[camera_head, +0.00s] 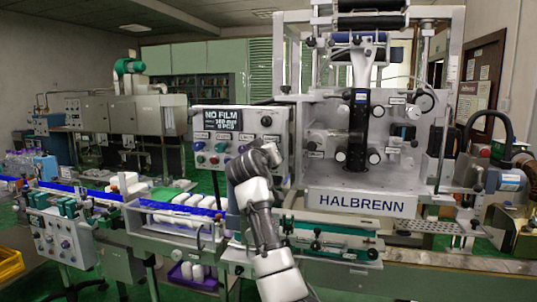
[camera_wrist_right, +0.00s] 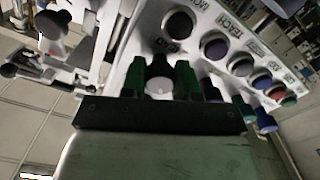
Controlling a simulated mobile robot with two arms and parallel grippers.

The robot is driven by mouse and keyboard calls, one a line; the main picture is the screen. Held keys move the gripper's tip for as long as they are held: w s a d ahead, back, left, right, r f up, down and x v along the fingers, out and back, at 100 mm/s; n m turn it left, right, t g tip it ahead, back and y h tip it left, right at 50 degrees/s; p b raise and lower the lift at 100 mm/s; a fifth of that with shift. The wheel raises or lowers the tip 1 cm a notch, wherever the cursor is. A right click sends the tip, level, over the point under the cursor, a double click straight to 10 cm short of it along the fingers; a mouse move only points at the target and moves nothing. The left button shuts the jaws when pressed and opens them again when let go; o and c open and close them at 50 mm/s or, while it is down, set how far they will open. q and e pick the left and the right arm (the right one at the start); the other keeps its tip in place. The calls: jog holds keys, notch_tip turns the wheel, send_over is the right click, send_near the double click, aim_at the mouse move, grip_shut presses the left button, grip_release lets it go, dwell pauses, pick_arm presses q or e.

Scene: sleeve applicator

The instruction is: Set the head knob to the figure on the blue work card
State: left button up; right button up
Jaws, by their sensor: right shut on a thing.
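My right gripper (camera_head: 268,152) is at the right part of the grey control panel (camera_head: 197,122). In the right wrist view its green fingers (camera_wrist_right: 160,85) are shut around a dark knob (camera_wrist_right: 158,70) with a pale round middle. The label above this knob appears to read HEAD. The knob's pointer and scale are hidden or too small to read. I cannot make out a blue work card or its figure in either view. My left gripper is out of view.
A display (camera_head: 222,120) on the panel shows NO FILM and smaller lines. Other knobs and coloured buttons (camera_wrist_right: 262,82) sit close beside the gripped knob. The HALBRENN machine (camera_head: 360,203) stands to the right; a conveyor with white bottles (camera_head: 185,219) runs in front.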

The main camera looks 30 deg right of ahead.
jog(key=o, duration=0.6)
jog(key=shift+o, duration=0.2)
jog(key=b+v, duration=0.2)
jog(key=v, duration=0.9)
jog(key=shift+b, duration=0.35)
jog(key=shift+w, duration=0.1)
